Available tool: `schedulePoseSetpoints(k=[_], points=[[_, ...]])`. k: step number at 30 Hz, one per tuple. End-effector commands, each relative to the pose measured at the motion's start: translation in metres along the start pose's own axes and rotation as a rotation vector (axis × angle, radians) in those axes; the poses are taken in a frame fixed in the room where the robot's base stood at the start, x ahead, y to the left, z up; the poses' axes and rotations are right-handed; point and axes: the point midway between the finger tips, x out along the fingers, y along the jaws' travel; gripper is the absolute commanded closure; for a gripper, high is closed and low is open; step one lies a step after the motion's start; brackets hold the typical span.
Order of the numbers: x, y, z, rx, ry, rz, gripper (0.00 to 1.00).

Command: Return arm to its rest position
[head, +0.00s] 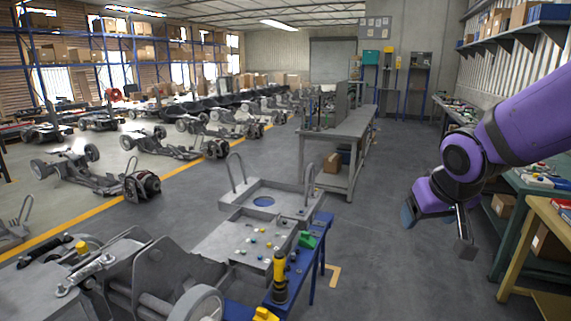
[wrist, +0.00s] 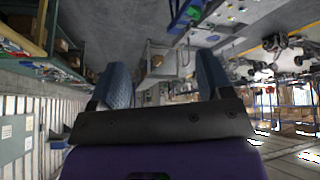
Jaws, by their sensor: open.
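My purple arm (head: 520,125) reaches in from the right side of the head view. It is bent, with my gripper (head: 436,232) hanging at its end over the aisle floor, apart from the benches. In the wrist view my gripper (wrist: 160,85) shows two blue textured fingers set wide apart. Nothing is between them but the distant room. The wrist view is upside down, with the floor toward the top.
A green bench (head: 508,192) and a yellow-legged table (head: 548,225) stand at the right, near my arm. A grey workbench (head: 345,140) stands mid-room. A blue bench with a tray of small parts (head: 225,240) is at front centre. The aisle floor (head: 400,270) is clear.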

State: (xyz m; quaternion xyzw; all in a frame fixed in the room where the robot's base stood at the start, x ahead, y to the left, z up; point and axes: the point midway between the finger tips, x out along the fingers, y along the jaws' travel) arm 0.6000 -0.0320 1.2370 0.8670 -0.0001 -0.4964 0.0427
Motion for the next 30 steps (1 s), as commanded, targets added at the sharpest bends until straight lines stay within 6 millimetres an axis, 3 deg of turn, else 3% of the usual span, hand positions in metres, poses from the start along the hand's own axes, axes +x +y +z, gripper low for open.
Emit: schedulePoseSetpoints(k=[6,15,21,30], points=[[-0.061,0.021,0.028,0.034,-0.017,0.026,0.28],[-0.128,0.034,0.081,0.070,-0.050,-0.008,0.28],[-0.149,0.035,0.104,0.075,-0.066,-0.040,0.28],[-0.153,0.035,0.109,0.075,-0.070,-0.048,0.28]])
